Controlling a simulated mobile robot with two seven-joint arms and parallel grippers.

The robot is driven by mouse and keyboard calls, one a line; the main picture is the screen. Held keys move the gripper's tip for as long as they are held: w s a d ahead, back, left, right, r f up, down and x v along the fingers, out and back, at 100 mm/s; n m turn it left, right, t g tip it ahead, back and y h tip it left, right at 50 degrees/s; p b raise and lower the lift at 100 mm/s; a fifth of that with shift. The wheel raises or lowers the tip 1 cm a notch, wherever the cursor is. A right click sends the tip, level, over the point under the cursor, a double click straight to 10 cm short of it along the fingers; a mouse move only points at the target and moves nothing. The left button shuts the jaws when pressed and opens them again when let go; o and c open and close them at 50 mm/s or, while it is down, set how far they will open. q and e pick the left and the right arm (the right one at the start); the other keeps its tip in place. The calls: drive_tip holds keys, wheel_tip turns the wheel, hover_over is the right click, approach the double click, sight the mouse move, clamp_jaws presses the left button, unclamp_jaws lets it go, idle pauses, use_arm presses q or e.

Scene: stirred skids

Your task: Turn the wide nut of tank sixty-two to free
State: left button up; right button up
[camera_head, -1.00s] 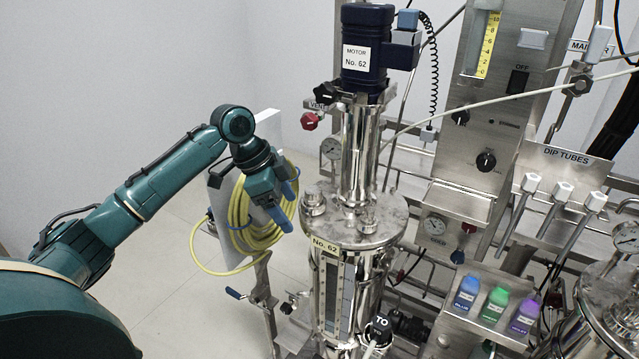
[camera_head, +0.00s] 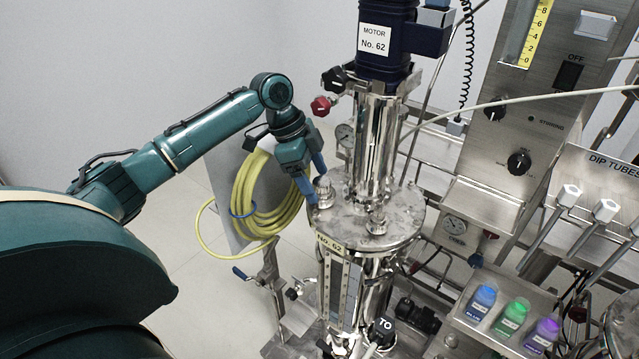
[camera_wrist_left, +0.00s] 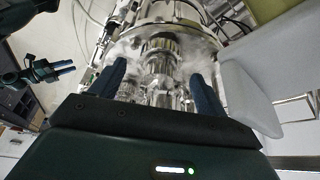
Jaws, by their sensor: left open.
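Tank sixty-two (camera_head: 335,246) is a steel vessel with a round lid (camera_head: 345,222), labelled No. 62. A wide silver nut (camera_head: 325,192) stands on a port at the lid's left side. My left gripper (camera_head: 314,180) is open and empty right at this nut, pointing down, with its blue fingers beside it. Contact cannot be made out. In the left wrist view the open left fingers (camera_wrist_left: 160,88) have shiny steel fittings (camera_wrist_left: 158,68) between them. My right gripper (camera_wrist_left: 64,68) shows small at the left of that view; its opening is unclear.
The No. 62 motor (camera_head: 388,50) and its steel column rise close to the nut. A smaller fitting (camera_head: 377,220) stands on the lid's front. A coiled yellow hose (camera_head: 255,200) hangs behind my left gripper. Coloured bottles (camera_head: 512,318) stand at right.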

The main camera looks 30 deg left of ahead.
use_arm(q)
drive_tip(key=shift+x, duration=1.45)
drive_tip(key=shift+c, duration=0.2)
drive_tip(key=c, duration=0.9)
drive_tip(key=shift+c, duration=0.2)
